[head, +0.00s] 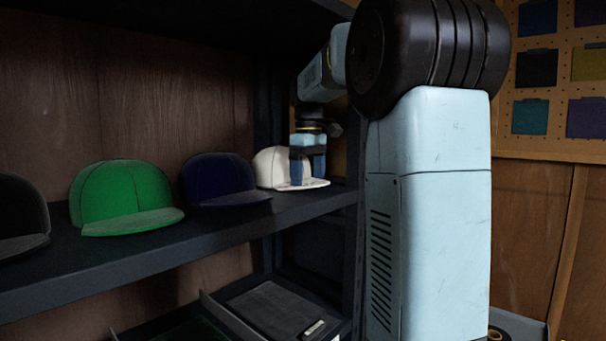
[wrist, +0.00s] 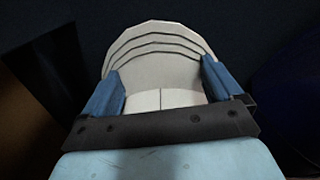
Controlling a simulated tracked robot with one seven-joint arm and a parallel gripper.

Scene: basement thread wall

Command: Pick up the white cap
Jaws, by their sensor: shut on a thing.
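The white cap (head: 271,167) sits at the right end of the dark shelf in the head view, its brim toward the front right. My gripper (head: 308,181) comes down on it from above, with its blue fingers at the cap's front. In the wrist view the white cap (wrist: 162,62) fills the middle, with stitched lines across its brim. The two blue fingers of my gripper (wrist: 161,88) press on either side of it. My gripper is shut on the cap. The cap appears to rest on the shelf. The fingers hide part of the cap's front.
A navy cap (head: 220,180) stands close on the left of the white cap, then a green cap (head: 122,196) and a black cap (head: 18,215). The dark shelf (head: 150,255) has an upright post at its right. A lower shelf holds a dark flat item (head: 275,308).

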